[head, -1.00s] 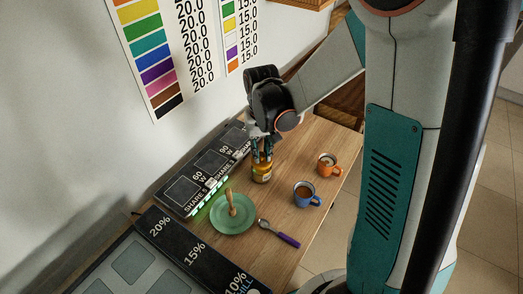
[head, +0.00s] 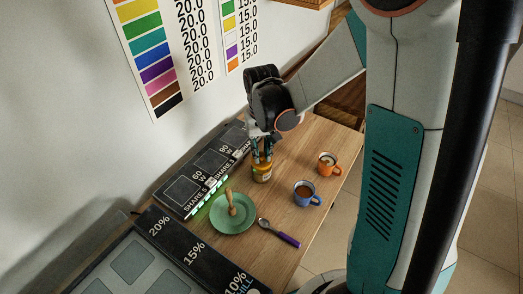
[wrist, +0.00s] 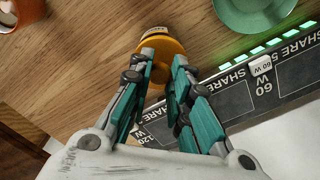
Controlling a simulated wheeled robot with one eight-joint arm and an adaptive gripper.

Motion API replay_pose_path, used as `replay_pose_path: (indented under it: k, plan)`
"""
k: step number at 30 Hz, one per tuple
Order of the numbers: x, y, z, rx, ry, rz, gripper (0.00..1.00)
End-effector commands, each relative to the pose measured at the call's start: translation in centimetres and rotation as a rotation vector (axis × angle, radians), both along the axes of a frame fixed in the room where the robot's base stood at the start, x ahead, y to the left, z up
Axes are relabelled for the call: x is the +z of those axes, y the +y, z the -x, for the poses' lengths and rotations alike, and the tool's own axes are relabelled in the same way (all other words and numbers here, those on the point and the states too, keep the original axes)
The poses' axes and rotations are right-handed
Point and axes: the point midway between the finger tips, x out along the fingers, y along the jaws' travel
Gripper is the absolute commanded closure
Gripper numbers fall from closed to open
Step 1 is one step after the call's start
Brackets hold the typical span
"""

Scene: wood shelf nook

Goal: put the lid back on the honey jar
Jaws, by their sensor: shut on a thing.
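The honey jar (head: 262,176) stands upright on the wooden table near the wall-side panels, with yellow-orange sides and a pale label. My gripper (head: 262,153) points down right above it. In the wrist view my gripper (wrist: 164,58) is shut on the round orange-yellow lid (wrist: 163,46), one finger on each side. Part of the jar with its label (wrist: 155,30) shows just beyond the lid. The lid is over the jar's mouth or very near it. The fingers hide the rim, so I cannot tell whether the lid is seated.
A green plate (head: 233,218) with a wooden piece on it is nearer the camera. A purple-handled spoon (head: 278,234), a blue mug (head: 306,195) and an orange mug (head: 328,165) stand or lie to the right. Dark panels (head: 192,187) line the wall side.

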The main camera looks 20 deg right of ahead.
Motion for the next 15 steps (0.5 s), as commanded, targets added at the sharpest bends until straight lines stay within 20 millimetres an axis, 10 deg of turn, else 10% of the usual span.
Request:
replay_pose_path:
  k: [11,12,15]
  plan:
    - [-0.02,0.00,0.00,0.000,0.000,0.000,0.95]
    - [-0.02,0.00,0.00,0.000,0.000,0.000,0.75]
    - [-0.02,0.00,0.01,0.000,0.000,0.000,0.59]
